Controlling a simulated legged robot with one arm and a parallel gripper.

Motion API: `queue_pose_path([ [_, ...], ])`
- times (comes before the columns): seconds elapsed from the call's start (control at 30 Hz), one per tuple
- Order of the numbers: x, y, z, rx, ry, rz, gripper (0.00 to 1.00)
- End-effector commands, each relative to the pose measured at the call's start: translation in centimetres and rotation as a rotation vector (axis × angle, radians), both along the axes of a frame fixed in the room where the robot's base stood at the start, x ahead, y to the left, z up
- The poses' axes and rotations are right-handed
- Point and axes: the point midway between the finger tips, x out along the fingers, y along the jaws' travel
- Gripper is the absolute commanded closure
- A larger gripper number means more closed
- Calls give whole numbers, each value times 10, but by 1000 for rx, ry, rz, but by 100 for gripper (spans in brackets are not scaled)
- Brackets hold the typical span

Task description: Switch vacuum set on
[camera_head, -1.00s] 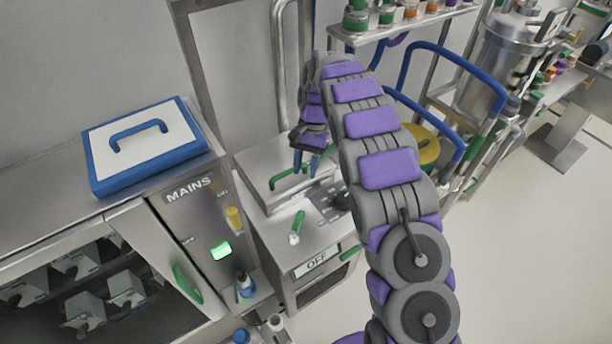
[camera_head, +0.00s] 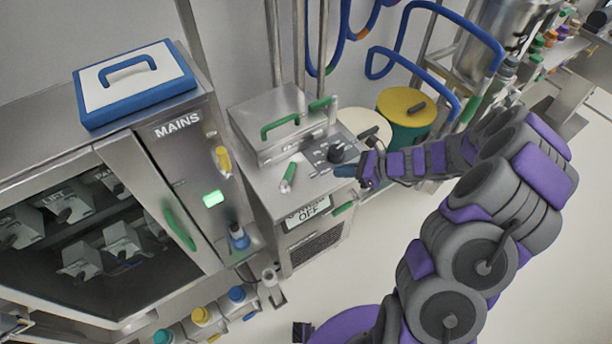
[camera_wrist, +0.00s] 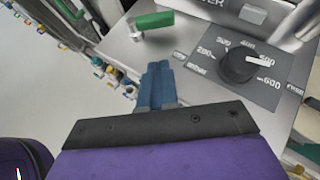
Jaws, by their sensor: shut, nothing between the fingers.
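The vacuum set (camera_head: 252,200) appears to be the steel unit in the middle of the head view, with a front label (camera_head: 308,212) reading OFF. On its top are a black dial (camera_head: 338,154) on a grey numbered scale and a green-handled lever (camera_head: 288,177). In the head view my gripper (camera_head: 348,171) is just in front of the dial.
A steel cabinet marked MAINS (camera_head: 178,125) with a lit green switch stands at left, a blue-edged lidded box (camera_head: 135,88) on top. A yellow-topped drum (camera_head: 403,107) stands at right. The floor at right is clear.

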Motion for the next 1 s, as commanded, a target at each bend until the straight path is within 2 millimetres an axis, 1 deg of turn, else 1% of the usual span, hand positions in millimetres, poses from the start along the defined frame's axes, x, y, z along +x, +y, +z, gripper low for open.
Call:
queue_pose_path([
  [0.13,1,3,-4,12,9,-18,100],
  [0.27,4,18,-14,13,9,-13,100],
  [0.6,21,74,-48,8,8,-11,100],
  [0.67,24,83,-53,8,7,-10,100],
  [0.8,30,102,-52,10,5,-10,100],
  [1.0,35,116,-51,12,7,-13,100],
])
